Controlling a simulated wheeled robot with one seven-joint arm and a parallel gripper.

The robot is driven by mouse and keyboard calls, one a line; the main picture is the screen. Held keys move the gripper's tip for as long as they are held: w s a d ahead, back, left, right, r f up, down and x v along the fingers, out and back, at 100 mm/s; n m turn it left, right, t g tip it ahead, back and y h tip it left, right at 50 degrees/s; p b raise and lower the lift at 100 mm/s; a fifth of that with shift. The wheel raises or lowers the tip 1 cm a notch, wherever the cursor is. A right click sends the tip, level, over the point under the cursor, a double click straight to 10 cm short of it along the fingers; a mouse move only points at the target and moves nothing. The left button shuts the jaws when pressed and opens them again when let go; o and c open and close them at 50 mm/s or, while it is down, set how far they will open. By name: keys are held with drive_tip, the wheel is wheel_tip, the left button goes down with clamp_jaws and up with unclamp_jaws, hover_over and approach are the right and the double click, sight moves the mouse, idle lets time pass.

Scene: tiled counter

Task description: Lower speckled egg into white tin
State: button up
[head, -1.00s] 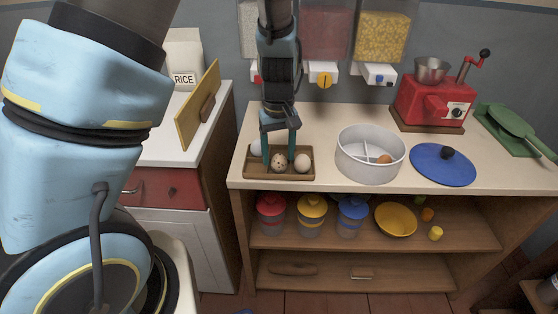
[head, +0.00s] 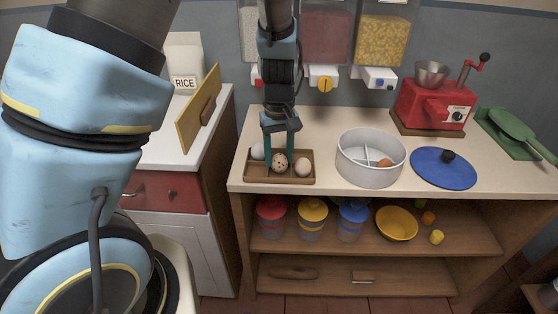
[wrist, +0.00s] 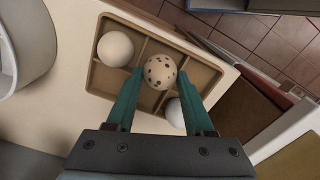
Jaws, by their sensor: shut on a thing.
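My gripper (head: 280,147) points down over the wooden egg tray (head: 252,177) and is shut on the speckled egg (head: 280,163). In the wrist view the speckled egg (wrist: 160,72) is between the two green fingertips, over the tray (wrist: 105,81). I cannot tell whether it clears the tray floor. A pale egg (head: 303,165) sits to its right, and a white egg (head: 257,151) behind the left finger. The white tin (head: 366,174) stands to the right, open, with a divider inside. A brown egg (head: 385,163) is in its right part.
The blue lid (head: 436,170) lies right of the tin. The red grinder (head: 432,108) and green scoop (head: 512,128) are farther back right. Dispensers (head: 379,75) hang on the wall behind. A wooden board (head: 198,110) stands on the left counter. Counter between tray and tin is clear.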

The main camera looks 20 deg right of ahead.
sight(280, 152)
drive_tip(key=r, duration=0.8)
drive_tip(key=shift+d+r, duration=0.2)
drive_tip(key=shift+r, duration=0.2)
drive_tip(key=d+r+p, duration=0.5)
drive_tip(key=d+p, duration=0.4)
drive_tip(key=d, duration=0.4)
drive_tip(key=s+d+f+p, duration=0.1)
drive_tip(key=d+f, duration=0.2)
drive_tip(key=d, duration=0.5)
drive_tip(key=shift+d+f, duration=0.3)
drive_tip(key=shift+f+b, duration=1.65)
drive_tip(key=shift+f, duration=1.6)
drive_tip(key=shift+f+b, duration=1.25)
drive_tip(key=shift+f, duration=1.05)
